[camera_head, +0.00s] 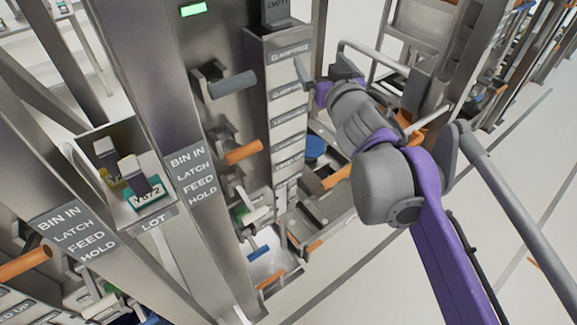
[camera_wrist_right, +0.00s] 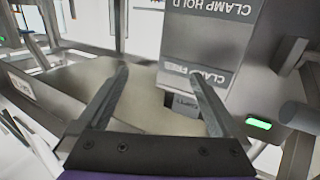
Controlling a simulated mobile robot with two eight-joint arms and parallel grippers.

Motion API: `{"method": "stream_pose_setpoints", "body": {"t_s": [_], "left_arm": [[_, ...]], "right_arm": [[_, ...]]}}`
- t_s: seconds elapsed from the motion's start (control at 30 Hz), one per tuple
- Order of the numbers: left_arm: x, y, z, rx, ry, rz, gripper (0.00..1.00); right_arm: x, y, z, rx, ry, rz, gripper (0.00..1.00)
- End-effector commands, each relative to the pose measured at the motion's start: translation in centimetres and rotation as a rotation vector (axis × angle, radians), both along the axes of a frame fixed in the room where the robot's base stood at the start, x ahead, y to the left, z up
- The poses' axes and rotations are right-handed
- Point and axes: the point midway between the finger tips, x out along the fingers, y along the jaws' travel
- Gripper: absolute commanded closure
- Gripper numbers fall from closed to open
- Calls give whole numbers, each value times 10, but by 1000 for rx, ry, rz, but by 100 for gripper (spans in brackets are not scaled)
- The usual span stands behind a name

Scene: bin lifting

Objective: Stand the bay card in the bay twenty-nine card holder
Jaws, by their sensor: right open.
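My right gripper (camera_head: 325,76) is open, high beside the grey column with the stacked CLAMP labels. In the right wrist view its two fingers (camera_wrist_right: 160,82) are spread with nothing between them. A dark pocket marked EMPTY (camera_head: 278,10) is at the top of that column; it also shows upside down near the right finger in the wrist view (camera_wrist_right: 183,101). A grey box marked LOT (camera_head: 153,222) at the left holds upright pieces, one with a teal label (camera_head: 143,192). I cannot tell which thing is the bay card or the bay twenty-nine holder. My left gripper is not in view.
Grey posts carry BIN IN, LATCH, FEED and HOLD labels (camera_head: 192,177). Several levers stick out, including a grey one (camera_head: 232,84) and an orange one (camera_head: 244,152). A green display (camera_head: 193,9) is lit. Pale floor is open at the lower right.

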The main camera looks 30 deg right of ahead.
Motion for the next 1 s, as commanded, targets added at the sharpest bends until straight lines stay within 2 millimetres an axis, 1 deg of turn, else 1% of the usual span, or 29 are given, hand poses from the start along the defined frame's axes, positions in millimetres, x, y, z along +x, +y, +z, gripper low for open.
{"method": "stream_pose_setpoints", "body": {"t_s": [0.03, 0.07, 0.1, 0.17, 0.2, 0.27, 0.3, 0.4, 0.5, 0.6, 0.7, 1.0], "left_arm": [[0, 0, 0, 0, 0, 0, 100], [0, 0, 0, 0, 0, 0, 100], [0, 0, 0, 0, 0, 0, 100], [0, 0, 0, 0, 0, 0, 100], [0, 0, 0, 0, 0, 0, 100], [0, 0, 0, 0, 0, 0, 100], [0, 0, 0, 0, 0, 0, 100], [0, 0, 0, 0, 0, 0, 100], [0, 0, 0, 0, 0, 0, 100], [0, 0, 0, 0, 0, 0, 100], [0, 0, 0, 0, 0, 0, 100], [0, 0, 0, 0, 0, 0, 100]], "right_arm": [[-7, 12, -43, 32, 81, -33, 0], [-14, 18, -71, 50, 144, -53, 0], [-24, 29, -109, 76, 240, -66, 0], [-43, 50, -163, 112, 388, -57, 0], [-56, 66, -196, 132, 486, -34, 0], [-79, 92, -240, 156, 623, 17, 0], [-94, 109, -265, 169, 705, 59, 0], [-128, 145, -311, 190, 872, 167, 0], [-154, 169, -337, 199, 978, 255, 0], [-167, 181, -348, 203, 1028, 300, 0], [-170, 183, -350, 203, 1042, 312, 0], [-170, 183, -350, 203, 1039, 308, 0]]}}
